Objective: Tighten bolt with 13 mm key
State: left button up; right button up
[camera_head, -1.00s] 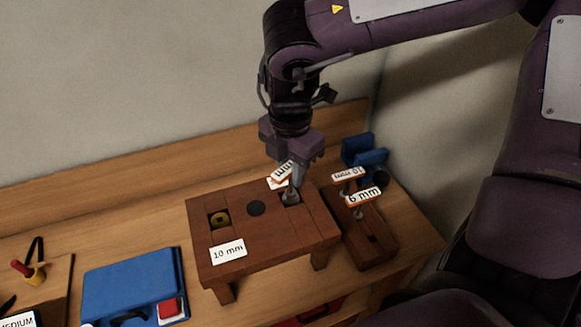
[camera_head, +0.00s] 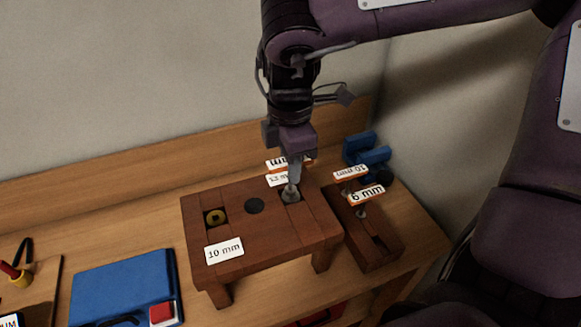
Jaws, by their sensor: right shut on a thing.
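My right gripper (camera_head: 293,168) points down over the right end of a small brown wooden bench. It is shut on a key with a white-and-orange label (camera_head: 277,163), mostly hidden behind the fingers. The key's size cannot be read fully. A grey metal bolt (camera_head: 290,196) sits in the square recess at the bench's right, directly below the gripper; I cannot tell whether the key is seated on it. A white label reading "13 m" (camera_head: 278,180) lies beside that recess. The wooden bench (camera_head: 265,228) also has a "10 mm" label (camera_head: 224,250) at its left front. My left gripper is not in view.
A wooden key holder (camera_head: 374,248) stands right of the bench, with a 10 mm key (camera_head: 350,173) and a 6 mm key (camera_head: 366,195). Blue clamp-like parts (camera_head: 366,150) are behind it. A blue case (camera_head: 125,285) lies at front left.

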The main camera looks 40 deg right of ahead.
jog(key=shift+r+m, duration=0.1)
jog(key=shift+m, duration=0.3)
jog(key=shift+w+m+b, duration=0.1)
jog(key=shift+m+b, duration=0.7)
jog(key=shift+b, duration=0.05)
jog(key=o, duration=1)
jog(key=shift+r+p, duration=2.5)
jog(key=shift+r, duration=1)
